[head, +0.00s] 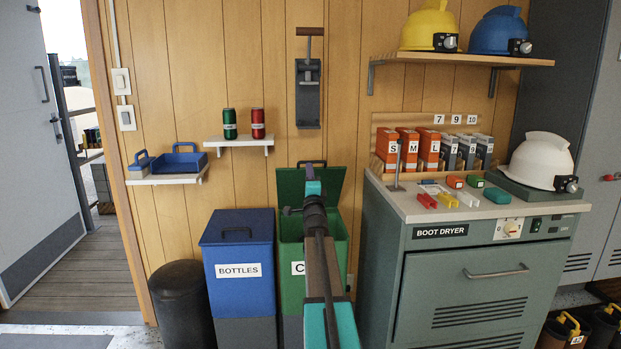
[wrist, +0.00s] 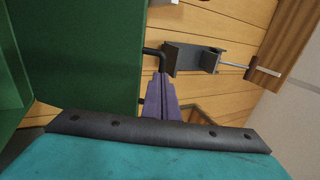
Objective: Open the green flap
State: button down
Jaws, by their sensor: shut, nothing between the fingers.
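The green flap (head: 291,185) is the lid of the green bin (head: 290,255). In the head view it stands raised at the back of the bin, tilted up toward the wall, and the bin's mouth shows below it. In the wrist view the flap is the large green panel (wrist: 80,60) on the left, with a black handle (wrist: 153,51) at its edge. My gripper (wrist: 160,78) is shut and empty, its purple fingers close by the handle; I cannot tell whether they touch.
A blue bottles bin (head: 238,250) with its lid down stands left of the green bin. The boot dryer (head: 470,275) stands to the right. A wall-mounted grey holder (head: 308,95) is above the flap, and a shelf with two cans (head: 240,141) is up to the left.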

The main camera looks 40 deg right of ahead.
jog(key=shift+w+d+r, duration=0.2)
jog(key=shift+d, duration=0.05)
dwell(0.5)
jog(key=shift+w+d+r+p, duration=0.1)
jog(key=shift+r+p, duration=0.05)
jog(key=shift+p, duration=0.2)
